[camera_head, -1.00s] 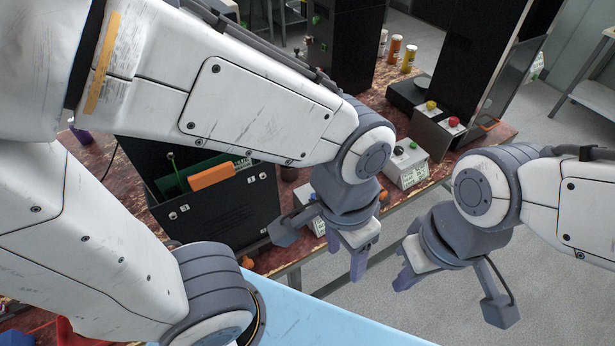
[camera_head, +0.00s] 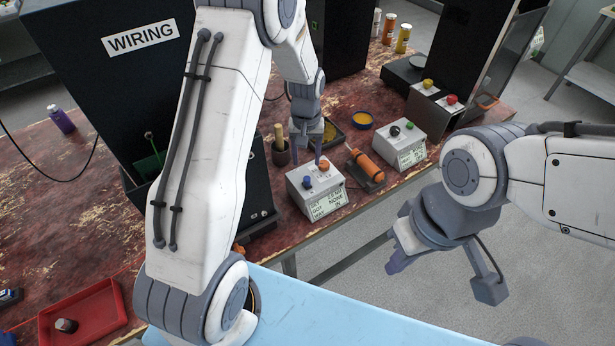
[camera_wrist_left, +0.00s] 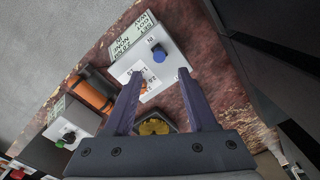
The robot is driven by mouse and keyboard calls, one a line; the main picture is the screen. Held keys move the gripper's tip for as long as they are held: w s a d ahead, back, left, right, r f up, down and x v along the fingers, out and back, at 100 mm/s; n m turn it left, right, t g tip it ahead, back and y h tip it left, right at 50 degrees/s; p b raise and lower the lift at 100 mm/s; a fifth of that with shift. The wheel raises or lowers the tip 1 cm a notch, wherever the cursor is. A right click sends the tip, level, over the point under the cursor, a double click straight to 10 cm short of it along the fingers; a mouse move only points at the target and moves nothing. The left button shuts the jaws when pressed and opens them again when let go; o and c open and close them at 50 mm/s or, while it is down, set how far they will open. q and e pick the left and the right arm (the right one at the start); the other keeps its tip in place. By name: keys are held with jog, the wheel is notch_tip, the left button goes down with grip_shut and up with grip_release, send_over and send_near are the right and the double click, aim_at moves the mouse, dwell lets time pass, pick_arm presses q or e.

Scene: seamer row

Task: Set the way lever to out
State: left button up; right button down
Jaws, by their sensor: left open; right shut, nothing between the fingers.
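A light grey control box (camera_head: 318,198) stands on the worn red bench, with a blue knob (camera_head: 308,182) and an orange knob (camera_head: 324,165) on top. The label on its front appears to read WAY IN on the bottom line. I cannot tell for certain which knob is the way lever. My left gripper (camera_head: 306,160) is open, pointing down just above the back of the box. In the left wrist view the blue knob (camera_wrist_left: 159,53) lies beyond the open fingertips (camera_wrist_left: 160,74), apart from them. My right gripper (camera_head: 396,264) is shut and empty, off the bench's front edge.
An orange cylinder (camera_head: 364,165) on a dark base sits right of the box, then another box (camera_head: 401,143) with black and green knobs. The black WIRING cabinet (camera_head: 110,75) is left.

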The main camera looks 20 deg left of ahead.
aim_at(307, 179)
pick_arm(q)
notch_tip(307, 179, down, 9)
jog(key=shift+d+r+p, duration=0.1)
jog(key=shift+r+p, duration=0.1)
jog(key=shift+p, duration=0.45)
jog(key=shift+s, duration=0.1)
grip_shut()
dwell(0.9)
